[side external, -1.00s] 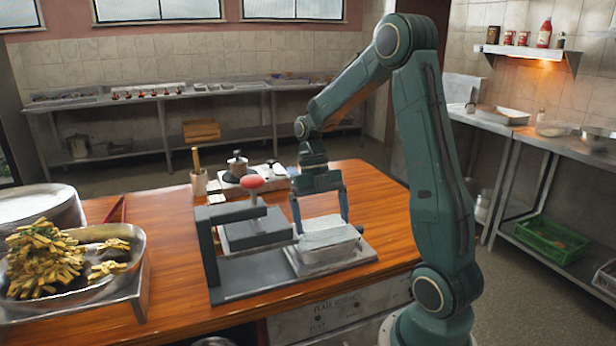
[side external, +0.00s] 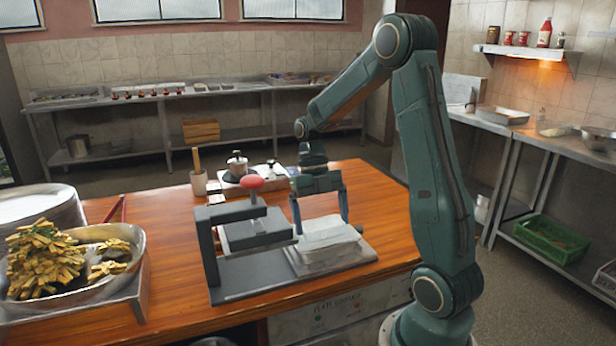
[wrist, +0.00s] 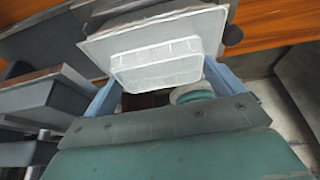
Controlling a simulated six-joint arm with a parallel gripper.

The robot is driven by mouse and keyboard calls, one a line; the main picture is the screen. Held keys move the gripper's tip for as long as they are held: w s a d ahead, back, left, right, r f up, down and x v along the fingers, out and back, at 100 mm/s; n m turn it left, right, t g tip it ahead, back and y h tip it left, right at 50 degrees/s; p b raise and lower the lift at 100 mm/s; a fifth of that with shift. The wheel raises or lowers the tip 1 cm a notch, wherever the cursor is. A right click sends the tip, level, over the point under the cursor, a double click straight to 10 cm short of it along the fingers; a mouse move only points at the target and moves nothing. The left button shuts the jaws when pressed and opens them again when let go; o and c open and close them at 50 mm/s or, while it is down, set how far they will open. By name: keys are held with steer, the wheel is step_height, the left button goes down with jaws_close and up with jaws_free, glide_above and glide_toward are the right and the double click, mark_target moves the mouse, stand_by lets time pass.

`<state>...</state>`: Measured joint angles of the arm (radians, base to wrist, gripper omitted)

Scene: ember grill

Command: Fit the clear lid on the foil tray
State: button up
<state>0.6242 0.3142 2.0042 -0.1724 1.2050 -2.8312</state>
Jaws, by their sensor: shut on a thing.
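My gripper (side external: 321,224) points down over the metal stand at the table's right end. Its two fingers are shut on opposite edges of the clear lid (side external: 326,231), which looks pale and flat. The foil tray (side external: 325,258) is directly beneath the lid, largely covered by it. In the wrist view the lid (wrist: 160,62) shows a raised rectangular panel between my fingers (wrist: 162,84). The lid looks roughly lined up with the tray. I cannot tell whether its rim is seated all around.
A grey press with a red knob (side external: 252,183) stands close to the left of the tray. A pan of fries (side external: 136,262) is at the far left. The wooden table is clear at the back right.

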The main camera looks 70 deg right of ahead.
steer(key=o, duration=0.6)
steer(key=v, duration=0.7)
steer(key=shift+d+r, duration=0.1)
steer(key=shift+r, duration=0.1)
stand_by(0.6)
